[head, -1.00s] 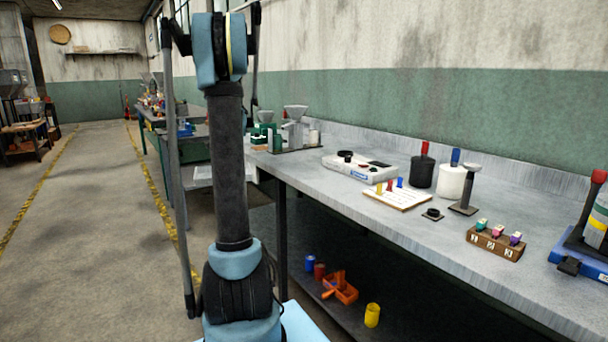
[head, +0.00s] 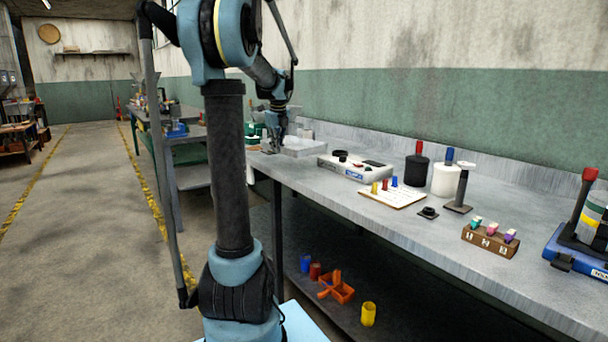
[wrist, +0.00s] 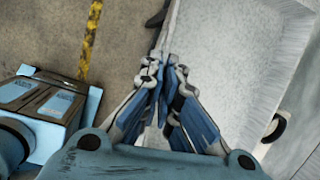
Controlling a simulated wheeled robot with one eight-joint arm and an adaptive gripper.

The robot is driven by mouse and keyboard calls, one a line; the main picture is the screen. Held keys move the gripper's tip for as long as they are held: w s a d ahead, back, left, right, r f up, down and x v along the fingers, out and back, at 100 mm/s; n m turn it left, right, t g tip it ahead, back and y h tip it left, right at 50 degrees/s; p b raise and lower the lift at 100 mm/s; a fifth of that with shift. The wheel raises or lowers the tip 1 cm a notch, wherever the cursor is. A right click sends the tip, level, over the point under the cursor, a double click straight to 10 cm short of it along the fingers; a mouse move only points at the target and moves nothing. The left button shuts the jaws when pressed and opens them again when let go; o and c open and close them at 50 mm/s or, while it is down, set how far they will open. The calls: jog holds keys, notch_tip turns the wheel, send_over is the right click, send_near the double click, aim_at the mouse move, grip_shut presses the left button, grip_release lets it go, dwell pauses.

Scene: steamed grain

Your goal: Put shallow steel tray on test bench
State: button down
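The shallow steel tray (head: 304,147) shows in the head view at the far end of the test bench (head: 345,196), just left of the white scale. Its pale, wide floor and raised rim fill the right half of the wrist view (wrist: 231,62). My gripper (head: 272,147) is at the tray's left edge. In the wrist view its blue fingers (wrist: 164,72) are close together with the tray's rim between them. I cannot tell whether the tray touches the bench top or hangs just above it.
The white scale (head: 354,167) stands right beside the tray. Along the bench are a board with coloured pegs (head: 394,193), a black canister (head: 417,169), a white canister (head: 446,177) and a wooden block (head: 490,240). The front middle of the bench is clear.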

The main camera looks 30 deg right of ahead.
aim_at(285, 174)
jog(key=shift+s+d+r+m, duration=0.3)
jog(key=shift+s+d, duration=0.15)
jog(key=shift+d, duration=0.15)
jog(key=shift+s+d+r+m, duration=0.3)
jog(key=shift+s+d, duration=0.15)
jog(key=shift+d, duration=0.1)
jog(key=shift+s+d+f, duration=0.1)
jog(key=shift+d+f, duration=0.1)
jog(key=shift+f, duration=4.8)
jog(key=c, duration=1.8)
grip_release()
